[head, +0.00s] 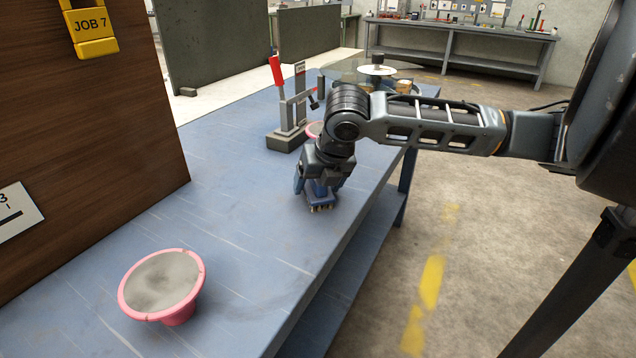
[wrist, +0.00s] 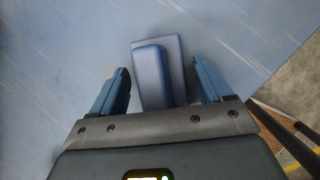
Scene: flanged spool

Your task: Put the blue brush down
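The blue brush (head: 321,199) is at the table's right edge, bristles down, with its bristles at or very near the blue tabletop; I cannot tell for sure that they touch. My gripper (head: 318,187) points down over it. In the wrist view the brush (wrist: 151,75) shows its raised grip on a wider block, between the two fingers of my gripper (wrist: 161,68). The fingers are spread apart. A clear gap shows between the grip and the right finger, and the left finger is close beside it. My gripper partly hides the brush in the head view.
A red-handled clamp (head: 288,110) stands behind my gripper, with another pink item (head: 314,129) partly hidden. A brown panel (head: 85,150) rises at left.

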